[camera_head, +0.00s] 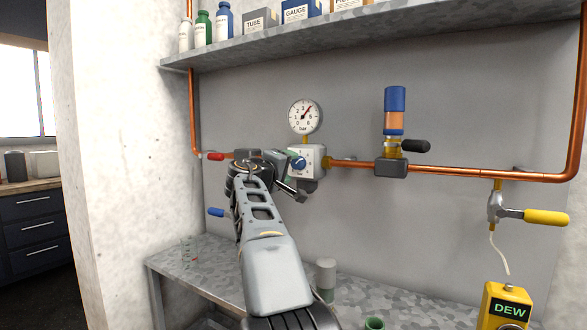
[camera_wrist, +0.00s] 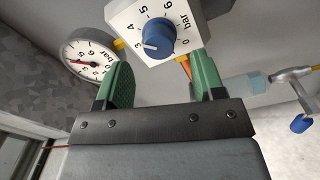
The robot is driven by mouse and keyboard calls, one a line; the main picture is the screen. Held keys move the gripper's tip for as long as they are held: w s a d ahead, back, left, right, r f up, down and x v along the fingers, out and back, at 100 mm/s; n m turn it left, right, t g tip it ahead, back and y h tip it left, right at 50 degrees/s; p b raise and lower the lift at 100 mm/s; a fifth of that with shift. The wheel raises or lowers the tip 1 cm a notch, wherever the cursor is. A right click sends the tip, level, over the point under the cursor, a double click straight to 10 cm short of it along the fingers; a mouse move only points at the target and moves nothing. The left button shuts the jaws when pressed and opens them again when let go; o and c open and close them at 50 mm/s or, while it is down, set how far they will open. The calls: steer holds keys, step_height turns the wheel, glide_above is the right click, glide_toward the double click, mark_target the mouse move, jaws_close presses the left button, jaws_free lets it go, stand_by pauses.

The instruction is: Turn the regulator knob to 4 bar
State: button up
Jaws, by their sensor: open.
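The blue regulator knob (camera_head: 299,164) sits on the front of a white regulator block (camera_head: 317,157) on the copper pipe. In the wrist view, the knob (camera_wrist: 160,38) shows a white pointer line near the 3 on its printed bar scale. My gripper (camera_wrist: 160,75) is open, its green fingers spread on either side below the knob in that view. I see no finger contact with the knob. In the head view my gripper (camera_head: 283,162) is just left of the knob and partly hides the block. The round pressure gauge (camera_head: 305,116) stands above, its needle up and right, around 3 to 4.
A blue-topped filter (camera_head: 395,110) with a black handle is right of the regulator. A red-handled valve (camera_head: 212,156) and a blue handle (camera_head: 216,212) are to the left. A yellow-handled valve (camera_head: 545,217) and yellow DEW meter (camera_head: 506,307) are at right. A shelf (camera_head: 370,33) hangs above.

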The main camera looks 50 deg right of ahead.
steer(key=v, duration=0.9)
steer(key=shift+a+b, duration=0.2)
steer(key=shift+b, duration=0.1)
steer(key=s+a+f+y+p, duration=0.3)
steer(key=a+y+p, duration=0.3)
steer(key=a+p, duration=0.3)
steer(key=s+a+f+y+p, duration=0.4)
steer(key=s+a+y+p, duration=0.2)
steer(key=a+p, duration=0.3)
steer(key=s+a+f+n+y+p, duration=0.1)
steer(key=s+a+f+y+p, duration=0.3)
steer(key=a+p, duration=0.5)
steer(key=shift+s+g+y+p, duration=0.45)
steer(key=shift+y+p, duration=0.55)
steer(key=shift+p, duration=0.25)
steer(key=shift+c, duration=0.4)
